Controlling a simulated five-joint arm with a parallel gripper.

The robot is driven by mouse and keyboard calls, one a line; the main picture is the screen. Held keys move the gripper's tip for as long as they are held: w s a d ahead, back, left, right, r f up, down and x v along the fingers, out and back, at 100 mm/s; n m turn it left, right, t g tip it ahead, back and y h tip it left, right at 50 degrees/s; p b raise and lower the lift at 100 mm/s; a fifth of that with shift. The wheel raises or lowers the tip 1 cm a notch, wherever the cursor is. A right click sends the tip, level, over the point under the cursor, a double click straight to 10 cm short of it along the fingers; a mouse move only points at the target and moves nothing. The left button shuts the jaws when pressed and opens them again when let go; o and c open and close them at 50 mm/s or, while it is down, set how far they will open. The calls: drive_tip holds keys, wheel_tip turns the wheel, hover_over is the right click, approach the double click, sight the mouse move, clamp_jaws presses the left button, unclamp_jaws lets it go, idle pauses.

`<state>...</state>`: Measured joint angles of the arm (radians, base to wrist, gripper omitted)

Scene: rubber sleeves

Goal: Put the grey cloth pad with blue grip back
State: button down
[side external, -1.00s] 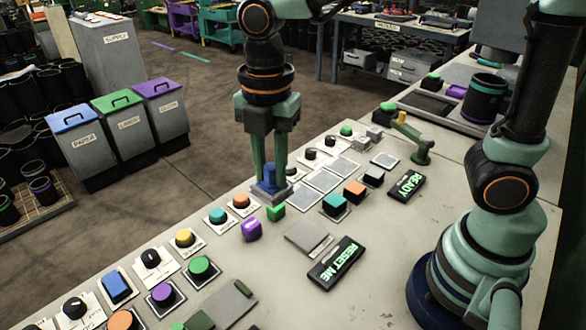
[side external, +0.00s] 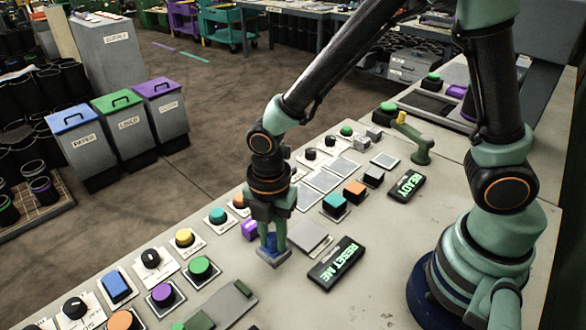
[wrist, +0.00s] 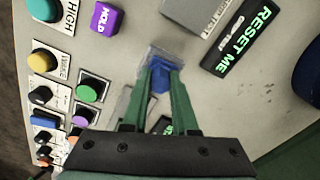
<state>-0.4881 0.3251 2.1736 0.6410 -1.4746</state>
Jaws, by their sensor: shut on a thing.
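The grey cloth pad (side external: 274,258) with its blue grip (side external: 270,243) is at the front of the worktable, left of the RESET ME display. My gripper (side external: 272,240) points down and is shut on the blue grip. In the wrist view the blue grip (wrist: 158,80) sits between the green fingers, and the pad (wrist: 160,54) shows beyond the fingertips. The pad is at or just above the tabletop; I cannot tell if it touches.
A purple HOLD block (side external: 249,228) stands just left of my gripper. A grey square plate (side external: 306,235) and the RESET ME display (side external: 337,263) lie to the right. Coloured knobs, including a green one (side external: 200,268), line the left. Bare tabletop surrounds the pad's near side.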

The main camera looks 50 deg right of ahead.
sight(274, 248)
drive_tip(key=shift+f, duration=1.75)
drive_tip(key=shift+f, duration=0.1)
drive_tip(key=c, duration=0.7)
unclamp_jaws()
